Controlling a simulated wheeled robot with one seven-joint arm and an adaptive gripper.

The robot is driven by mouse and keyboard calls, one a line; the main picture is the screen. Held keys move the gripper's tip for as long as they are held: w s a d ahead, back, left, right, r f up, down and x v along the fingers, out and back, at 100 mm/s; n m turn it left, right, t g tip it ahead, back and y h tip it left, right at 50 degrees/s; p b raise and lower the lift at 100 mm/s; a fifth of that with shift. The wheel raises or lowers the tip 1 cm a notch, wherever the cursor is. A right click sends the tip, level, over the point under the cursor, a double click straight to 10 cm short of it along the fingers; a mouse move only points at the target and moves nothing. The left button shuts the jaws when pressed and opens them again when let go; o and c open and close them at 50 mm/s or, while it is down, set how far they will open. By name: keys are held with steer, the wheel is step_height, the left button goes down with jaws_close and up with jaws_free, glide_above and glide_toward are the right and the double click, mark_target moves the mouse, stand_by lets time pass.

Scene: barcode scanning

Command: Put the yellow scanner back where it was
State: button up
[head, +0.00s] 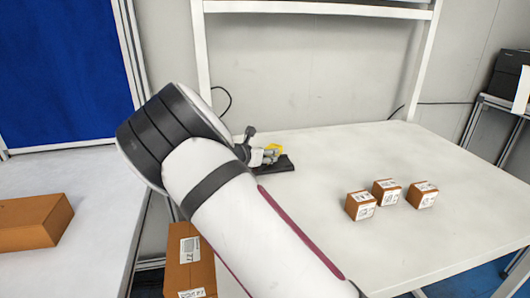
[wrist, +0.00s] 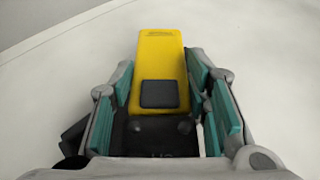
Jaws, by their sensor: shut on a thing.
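The yellow scanner (wrist: 160,55) lies lengthwise between the teal-padded fingers of my gripper (wrist: 162,88) in the wrist view. Its black square patch faces the camera. My gripper is shut on it. In the head view a small part of the yellow scanner (head: 273,148) shows at my gripper (head: 268,155), near the back left of the white table (head: 340,145). A flat black base (head: 286,164) is right beside and below it. I cannot tell whether the scanner touches this base, as my arm hides much of the area.
Several small labelled brown boxes, one of them in front (head: 360,205), stand on the right half of the table. A larger brown box (head: 32,221) lies on the left table. Another carton (head: 188,262) is low between the tables. The table's middle is clear.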

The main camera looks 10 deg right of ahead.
steer(key=o, duration=1.4)
steer(key=shift+c, duration=0.2)
